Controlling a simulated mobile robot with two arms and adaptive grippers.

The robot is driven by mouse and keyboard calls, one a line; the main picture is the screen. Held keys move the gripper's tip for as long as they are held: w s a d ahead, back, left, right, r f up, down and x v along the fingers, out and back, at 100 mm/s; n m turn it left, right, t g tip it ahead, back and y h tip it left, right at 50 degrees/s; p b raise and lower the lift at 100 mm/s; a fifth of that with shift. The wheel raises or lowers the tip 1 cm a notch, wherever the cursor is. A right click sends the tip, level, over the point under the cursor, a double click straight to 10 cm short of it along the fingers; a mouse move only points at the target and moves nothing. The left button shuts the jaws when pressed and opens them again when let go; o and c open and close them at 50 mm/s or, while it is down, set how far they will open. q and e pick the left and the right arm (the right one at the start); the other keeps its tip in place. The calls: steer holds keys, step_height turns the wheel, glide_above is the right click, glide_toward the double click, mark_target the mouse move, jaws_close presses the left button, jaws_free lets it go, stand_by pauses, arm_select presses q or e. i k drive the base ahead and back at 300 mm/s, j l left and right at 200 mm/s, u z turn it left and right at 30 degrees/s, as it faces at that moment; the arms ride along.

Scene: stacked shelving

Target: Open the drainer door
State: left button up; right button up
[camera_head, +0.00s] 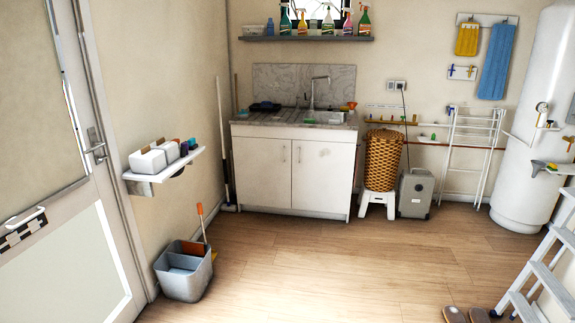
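A white sink cabinet with a grey marbled top (265,119) stands against the back wall. It has a left door (262,172) and a right door (316,176), both shut. Two small vertical handles, a left one (284,154) and a right one (299,155), sit close together near the middle seam. A tap (313,92) rises from the sink, and dark dishes (265,106) lie on the drainer side. The cabinet is across the room from me. Neither of my grippers is in view.
The wooden floor (320,265) before the cabinet is clear. A grey bucket (185,272) and wall shelf (165,170) are at left. A wicker basket on a stool (383,160), a grey box (415,194), a drying rack (472,150) and a stepladder (545,275) are at right.

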mark_target(262, 167)
steer(key=i+u, duration=0.3)
steer(key=i, duration=3.25)
